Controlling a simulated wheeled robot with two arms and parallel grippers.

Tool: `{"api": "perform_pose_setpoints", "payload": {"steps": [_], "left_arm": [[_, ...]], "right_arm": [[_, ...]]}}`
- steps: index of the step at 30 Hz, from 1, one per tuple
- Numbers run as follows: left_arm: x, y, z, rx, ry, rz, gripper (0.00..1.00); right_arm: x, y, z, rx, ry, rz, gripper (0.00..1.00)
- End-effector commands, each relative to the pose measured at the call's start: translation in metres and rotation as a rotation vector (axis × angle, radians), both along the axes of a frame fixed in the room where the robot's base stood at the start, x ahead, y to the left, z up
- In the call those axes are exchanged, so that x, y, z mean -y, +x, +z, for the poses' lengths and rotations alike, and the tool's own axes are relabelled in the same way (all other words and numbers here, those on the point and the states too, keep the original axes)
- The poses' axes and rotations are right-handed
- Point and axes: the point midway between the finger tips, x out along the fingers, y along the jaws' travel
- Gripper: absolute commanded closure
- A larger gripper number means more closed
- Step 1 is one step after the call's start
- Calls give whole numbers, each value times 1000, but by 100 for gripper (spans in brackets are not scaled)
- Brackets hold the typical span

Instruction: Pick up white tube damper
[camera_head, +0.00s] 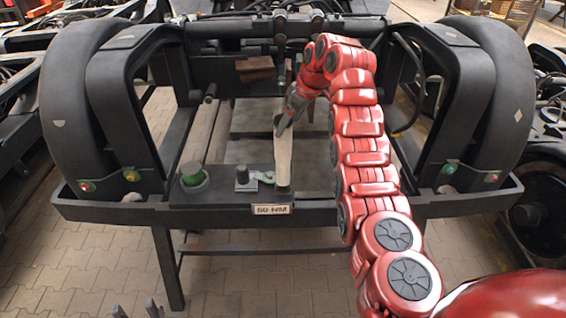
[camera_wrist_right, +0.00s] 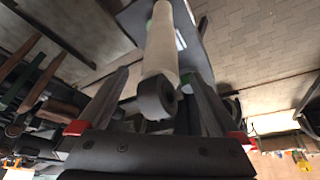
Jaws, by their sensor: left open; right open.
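The white tube damper (camera_head: 284,160) stands nearly upright at the front plate of the dark bogie frame, its lower end behind the plate's front edge. In the right wrist view the pale tube (camera_wrist_right: 161,45) has a dark round eye at its near end. My right gripper (camera_head: 285,122) reaches down at the damper's upper end. In the wrist view its two fingers (camera_wrist_right: 158,78) are apart, one on each side of the tube, with gaps visible; I see no firm grip. My left gripper (camera_head: 135,309) shows only two grey fingertips at the bottom edge, apart and empty.
A green-rimmed round part (camera_head: 194,176) and a dark knob (camera_head: 242,177) sit on the plate left of the damper. A torque label (camera_head: 272,209) is on the front edge. Large black wheel guards (camera_head: 75,100) flank the frame. Paved floor (camera_head: 70,260) lies in front.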

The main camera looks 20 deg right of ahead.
Motion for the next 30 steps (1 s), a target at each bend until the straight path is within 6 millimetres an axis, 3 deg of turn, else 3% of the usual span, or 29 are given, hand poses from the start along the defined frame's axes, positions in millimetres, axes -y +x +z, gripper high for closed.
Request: {"api": "perform_pose_setpoints", "payload": {"steps": [7, 12, 18, 30], "left_arm": [[0, 0, 30, 0, 0, 0, 50], [0, 0, 35, 0, 0, 0, 50], [0, 0, 33, 0, 0, 0, 50], [0, 0, 33, 0, 0, 0, 50]], "right_arm": [[-9, 12, -21, -4, 1, 0, 1], [-13, 18, -43, -1, 1, -1, 1], [-13, 19, -45, 2, 0, -2, 2], [-13, 19, -45, 2, 1, -1, 74]]}}
